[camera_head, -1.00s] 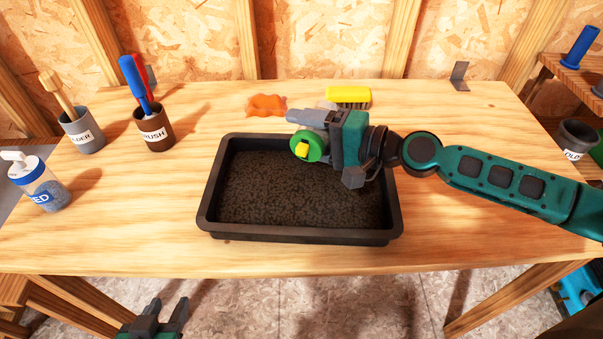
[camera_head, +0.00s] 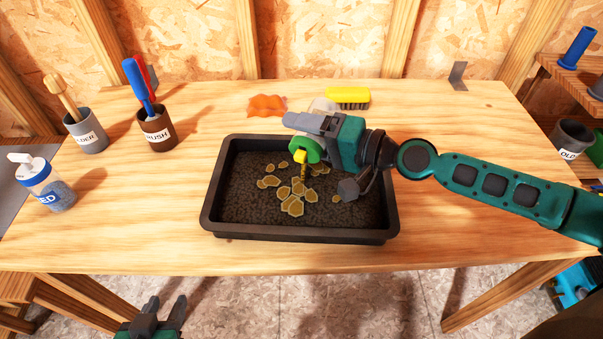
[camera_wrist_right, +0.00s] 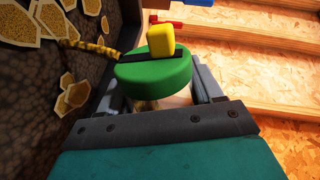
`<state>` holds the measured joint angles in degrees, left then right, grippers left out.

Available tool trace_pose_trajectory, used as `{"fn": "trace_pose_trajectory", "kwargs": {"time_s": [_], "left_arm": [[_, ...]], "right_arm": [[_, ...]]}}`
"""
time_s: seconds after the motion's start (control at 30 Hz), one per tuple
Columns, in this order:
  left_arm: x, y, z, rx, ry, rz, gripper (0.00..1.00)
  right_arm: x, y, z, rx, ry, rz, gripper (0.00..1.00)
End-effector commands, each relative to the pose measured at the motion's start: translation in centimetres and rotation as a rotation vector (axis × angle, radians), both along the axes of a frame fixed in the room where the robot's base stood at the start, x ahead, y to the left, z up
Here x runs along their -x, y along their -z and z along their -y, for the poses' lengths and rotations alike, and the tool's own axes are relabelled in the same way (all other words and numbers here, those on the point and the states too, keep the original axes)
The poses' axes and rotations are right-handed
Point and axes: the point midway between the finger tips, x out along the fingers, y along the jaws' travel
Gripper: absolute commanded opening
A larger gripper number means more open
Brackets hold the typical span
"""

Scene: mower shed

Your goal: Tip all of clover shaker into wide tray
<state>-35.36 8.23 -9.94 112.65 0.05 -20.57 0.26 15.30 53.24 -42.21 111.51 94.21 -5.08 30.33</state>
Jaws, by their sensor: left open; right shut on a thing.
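The clover shaker has a green cap (camera_head: 308,149) with a yellow spout piece and a clear body (camera_head: 323,104). My right gripper (camera_head: 303,124) is shut on it and holds it tipped over the back part of the tray, cap facing down and toward me. The green cap with its yellow block (camera_wrist_right: 160,42) also shows in the right wrist view. A thin yellow stream of grains (camera_wrist_right: 92,48) comes from the cap. The wide tray (camera_head: 300,235) is black and holds dark soil with patches of yellow grains (camera_head: 293,205). My left gripper (camera_head: 165,312) is open and empty, below the table's front edge.
A grey cup (camera_head: 90,137) and a brown brush cup (camera_head: 157,132) stand at the left. A blue-labelled seed bottle (camera_head: 48,184) is at the far left. An orange cloth (camera_head: 267,105) and a yellow brush (camera_head: 347,96) lie behind the tray. The table's right side is clear under my arm.

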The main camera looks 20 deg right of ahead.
Motion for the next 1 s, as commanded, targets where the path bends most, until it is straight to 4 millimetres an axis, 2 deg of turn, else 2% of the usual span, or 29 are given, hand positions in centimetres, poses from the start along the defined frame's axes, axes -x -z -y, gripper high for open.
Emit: {"fn": "trace_pose_trajectory", "kwargs": {"time_s": [0.27, 1.0], "left_arm": [[0.4, 0.1, -0.4, -0.009, -0.005, -0.013, 0.45], [0.6, -1.4, -0.7, -0.013, -0.009, -0.008, 0.45]], "right_arm": [[0.1, -0.3, -0.1, 0.039, 0.0, 0.044, 0.31], [0.6, -0.7, -0.5, 0.155, 0.0, 0.172, 0.31]]}}
